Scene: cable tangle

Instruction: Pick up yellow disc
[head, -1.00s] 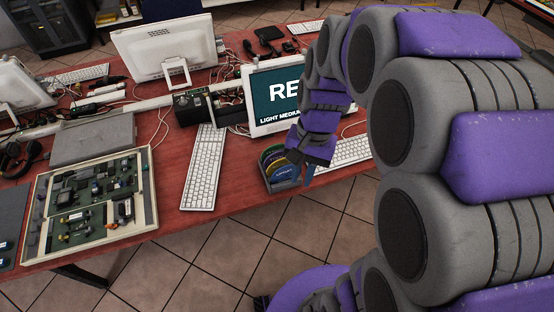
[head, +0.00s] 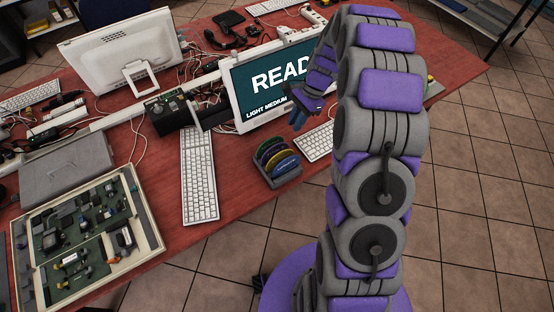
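A dark rack (head: 290,180) stands near the front edge of the red table and holds several coloured discs upright. The yellow disc (head: 271,152) sits among them, behind a purple and a blue disc (head: 286,165), with a green one at the back. Only its upper edge shows. My gripper (head: 296,120) hangs above and to the right of the rack, in front of the monitor and apart from the discs. Its fingers are small and dark here, so I cannot tell whether they are open, and I see no disc in them.
A monitor (head: 262,82) with "READ" and "LIGHT MEDIUM" stands behind the rack. A white keyboard (head: 199,175) lies left of it and another (head: 316,143) to the right. A circuit board tray (head: 152,222) is at the left front. Loose cables (head: 138,128) lie behind.

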